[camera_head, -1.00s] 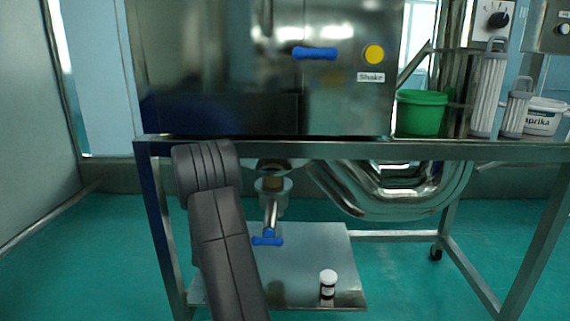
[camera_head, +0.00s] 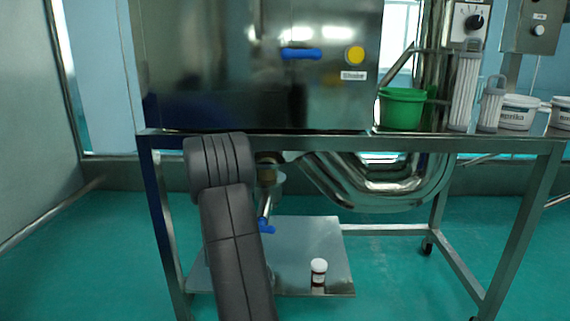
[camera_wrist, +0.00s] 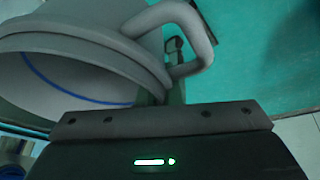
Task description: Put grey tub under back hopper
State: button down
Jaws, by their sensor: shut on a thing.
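In the wrist view, the grey tub (camera_wrist: 95,52) fills the upper left, its round opening facing the camera, with a blue line inside. Its looped handle (camera_wrist: 190,35) is beside my gripper (camera_wrist: 174,92). My gripper is shut on the tub; the exact contact is partly hidden by the gripper body. In the head view, the gripper and tub are hidden behind my dark arm. An outlet pipe (camera_head: 267,178) with a blue valve handle (camera_head: 266,226) hangs under the steel machine (camera_head: 215,75), partly behind my arm. I cannot tell which hopper it belongs to.
A low steel plate (camera_head: 312,250) under the frame carries a white-capped jar (camera_head: 318,272). A curved steel chute (camera_head: 385,195) hangs to the right. A green tub (camera_head: 402,108), grey handled containers (camera_head: 465,92) and white paprika tubs (camera_head: 517,112) stand on top. Frame legs (camera_head: 520,215) bound the space.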

jog(key=d+r+m+h, duration=0.2)
jog(key=d+r+m, duration=0.25)
jog(key=d, duration=0.35)
jog(key=d+r+m+h, duration=0.2)
jog(key=d+r+m, duration=0.2)
jog(key=d+m, duration=0.3)
jog(key=w+r+p, duration=0.3)
jog(key=r+p, duration=2.2)
jog(key=p, duration=0.5)
jog(key=shift+d+r+n+t, duration=0.35)
jog(key=shift+n+t, duration=0.05)
jog(key=shift+n, duration=0.05)
